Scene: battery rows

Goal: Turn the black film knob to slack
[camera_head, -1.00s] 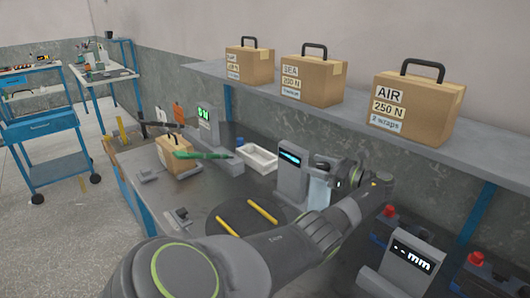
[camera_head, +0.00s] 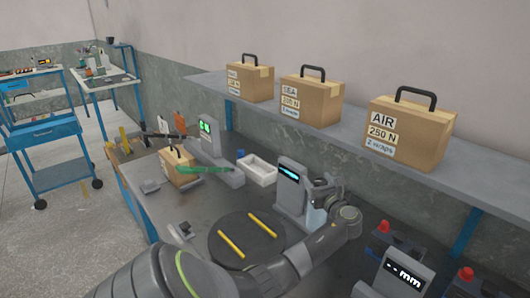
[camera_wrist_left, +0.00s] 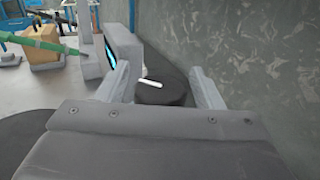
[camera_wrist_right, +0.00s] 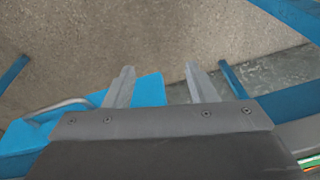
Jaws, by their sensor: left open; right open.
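The black film knob (camera_wrist_left: 172,94) is a dark round disc with a white pointer mark in the left wrist view. It lies between and beyond the two fingers of my open left gripper (camera_wrist_left: 163,78), with no clear contact visible. In the head view my left gripper (camera_head: 326,192) is by the grey post with a cyan display (camera_head: 289,183); my wrist hides much of that spot, and I cannot tell the knob apart there. My right gripper (camera_wrist_right: 160,72) is open and empty in the right wrist view, above a blue surface and the floor.
A black turntable (camera_head: 226,255) with two yellow bars is left of the post. A white tray (camera_head: 258,172), a small carton (camera_head: 177,175) and a green-screen unit (camera_head: 206,135) stand behind. A "mm" gauge (camera_head: 398,277) is front right. Labelled boxes sit on the shelf (camera_head: 345,121).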

